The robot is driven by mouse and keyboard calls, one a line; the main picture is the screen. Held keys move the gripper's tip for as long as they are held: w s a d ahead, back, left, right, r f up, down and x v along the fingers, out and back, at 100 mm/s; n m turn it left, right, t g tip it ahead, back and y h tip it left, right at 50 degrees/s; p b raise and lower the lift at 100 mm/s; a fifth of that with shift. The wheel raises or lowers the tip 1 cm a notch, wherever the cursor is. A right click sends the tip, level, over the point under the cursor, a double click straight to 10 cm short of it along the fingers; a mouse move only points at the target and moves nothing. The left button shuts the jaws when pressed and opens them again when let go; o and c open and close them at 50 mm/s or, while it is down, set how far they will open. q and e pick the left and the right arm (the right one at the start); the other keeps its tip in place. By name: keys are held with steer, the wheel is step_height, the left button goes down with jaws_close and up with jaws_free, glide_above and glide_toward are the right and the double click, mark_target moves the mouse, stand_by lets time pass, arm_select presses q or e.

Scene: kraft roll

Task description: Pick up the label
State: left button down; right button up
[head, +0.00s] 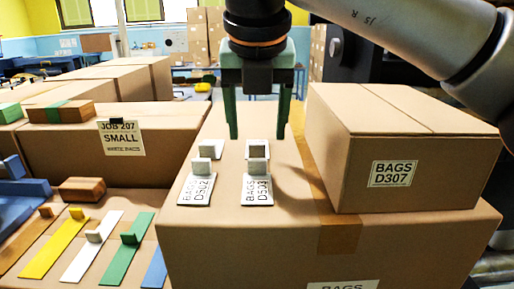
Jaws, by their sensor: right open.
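Two white labels lie on top of a large cardboard box (185,238). The left one, label BAGS D502 (195,193), and the right one, label BAGS D503 (257,194), each have a small grey upright tab at the back edge. Two more light plates with grey tabs, the left plate (210,150) and the right plate (257,147), lie just behind them. My right gripper (258,137) points down with its green fingers apart, nothing between them. It hangs over the right-hand pair, mostly behind label BAGS D503. My left gripper is out of view.
A closed box marked BAGS D307 (400,125) stands at the right on the same large box. A box marked SMALL (70,150) stands at the left. Yellow, white and green tabbed strips (95,245) lie at the lower left. Brown tape (340,235) runs down the large box.

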mark_target(257, 156)
steer(key=x, duration=0.4)
steer(key=shift+w+p, duration=0.1)
steer(key=shift+p, duration=0.2)
jaws_close()
